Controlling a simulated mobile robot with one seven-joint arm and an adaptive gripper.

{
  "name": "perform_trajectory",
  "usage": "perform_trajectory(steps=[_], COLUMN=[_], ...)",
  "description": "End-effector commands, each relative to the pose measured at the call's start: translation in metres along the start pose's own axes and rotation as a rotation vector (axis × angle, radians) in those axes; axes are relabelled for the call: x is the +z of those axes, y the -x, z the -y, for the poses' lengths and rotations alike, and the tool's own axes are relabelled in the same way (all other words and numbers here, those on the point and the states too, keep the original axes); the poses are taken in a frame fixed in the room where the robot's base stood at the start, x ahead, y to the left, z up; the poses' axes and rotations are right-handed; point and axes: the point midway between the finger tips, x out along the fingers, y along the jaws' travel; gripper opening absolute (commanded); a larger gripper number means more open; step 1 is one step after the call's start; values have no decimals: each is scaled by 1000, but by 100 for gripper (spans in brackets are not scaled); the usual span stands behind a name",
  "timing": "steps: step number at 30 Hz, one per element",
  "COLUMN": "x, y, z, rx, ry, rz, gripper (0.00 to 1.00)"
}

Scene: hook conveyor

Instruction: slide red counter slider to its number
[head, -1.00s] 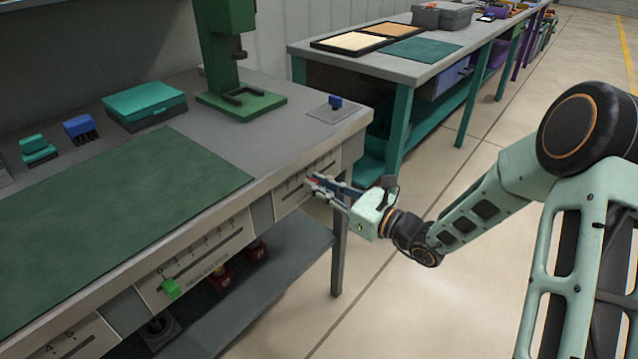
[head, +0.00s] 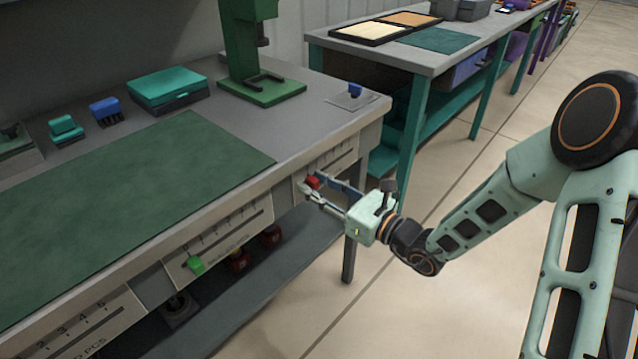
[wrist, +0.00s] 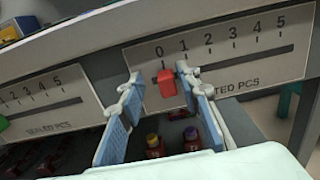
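The red slider (wrist: 167,84) sits on a slotted panel (wrist: 250,62) numbered 0 to 5, between the 0 and 1 marks and nearer the 0. The slot runs on to the right. The label under it ends in "TED PCS"; its start is hidden. My gripper (wrist: 158,78) is open, its two blue fingers on either side of the slider. The right finger is very close to the slider; I cannot tell if it touches. The left finger is clearly apart. In the head view, the slider (head: 313,182) shows between the fingers of my gripper (head: 318,187) at the bench front.
A green slider (head: 194,265) is on the neighbouring panel to the left. The bench (head: 325,112) carries a green press (head: 262,92) and a teal box (head: 167,86). Red-bodied items (head: 238,260) stand on the lower shelf. Floor to the right is clear.

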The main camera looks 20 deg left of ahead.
Motion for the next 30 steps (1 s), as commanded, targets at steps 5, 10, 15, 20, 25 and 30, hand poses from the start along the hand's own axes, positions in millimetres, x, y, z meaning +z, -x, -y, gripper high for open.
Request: perform_trajectory(steps=[5,10,15,20,25,30], x=[0,1,1,1,0,1], y=[0,6,34,69,100,117], z=[2,3,4,3,2,1], rx=[-3,-5,-9,-8,-6,-3], ry=[1,2,1,1,-1,1], rz=[1,1,0,0,0,1], gripper=[32,32,32,32,32,32])
